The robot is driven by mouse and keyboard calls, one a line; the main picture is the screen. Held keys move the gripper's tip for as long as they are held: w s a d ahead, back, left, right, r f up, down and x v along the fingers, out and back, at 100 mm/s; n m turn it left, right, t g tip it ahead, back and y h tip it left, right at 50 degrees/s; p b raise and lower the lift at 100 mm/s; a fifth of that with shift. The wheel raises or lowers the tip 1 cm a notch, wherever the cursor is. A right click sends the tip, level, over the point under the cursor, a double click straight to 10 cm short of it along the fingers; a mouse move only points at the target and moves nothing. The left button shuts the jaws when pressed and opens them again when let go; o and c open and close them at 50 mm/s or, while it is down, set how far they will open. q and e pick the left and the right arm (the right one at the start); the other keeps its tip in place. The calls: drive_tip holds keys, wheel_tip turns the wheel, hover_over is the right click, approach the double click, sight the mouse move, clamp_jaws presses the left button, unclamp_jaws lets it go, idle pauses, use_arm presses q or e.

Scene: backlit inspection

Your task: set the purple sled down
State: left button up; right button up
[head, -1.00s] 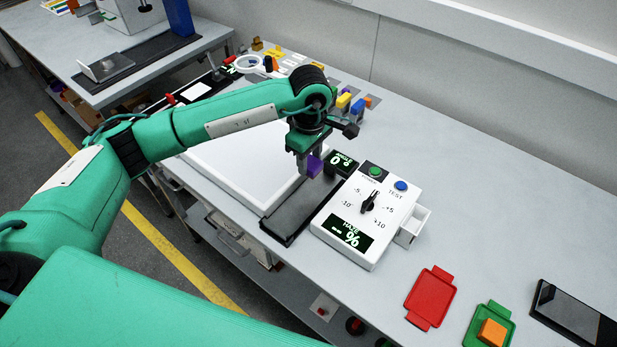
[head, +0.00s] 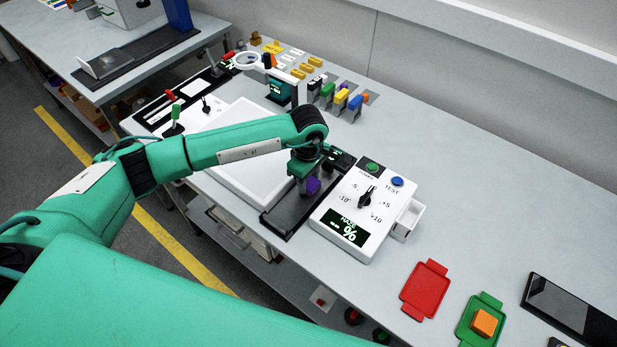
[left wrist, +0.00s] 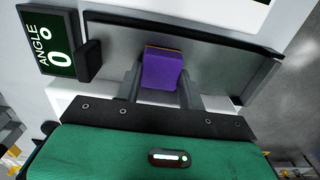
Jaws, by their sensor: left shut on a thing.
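The purple sled (head: 313,186) is a small purple block between the fingers of my left gripper (head: 306,186). It also shows in the left wrist view (left wrist: 161,70), with a finger of the left gripper (left wrist: 160,88) on each side. The gripper is shut on it, over the dark rail (head: 285,216) beside the white meter box. I cannot tell whether the sled touches the rail. The fingers hide part of the sled in the head view. My right gripper is not in view.
The meter box (head: 365,210) with a black knob stands close on the right, with an open white drawer (head: 408,219). A white panel (head: 250,160) lies left of the rail. A red tray (head: 425,289) and a green tray (head: 466,331) with an orange block (head: 484,323) lie at front right.

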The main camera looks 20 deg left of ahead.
sight(308, 182)
use_arm(q)
drive_tip(key=shift+f, duration=0.2)
drive_tip(key=o, duration=1)
drive_tip(key=shift+r, duration=0.1)
drive_tip(key=shift+r, duration=0.55)
wheel_tip(308, 182, up, 11)
drive_tip(key=b, duration=0.3)
drive_tip(key=shift+r, duration=0.1)
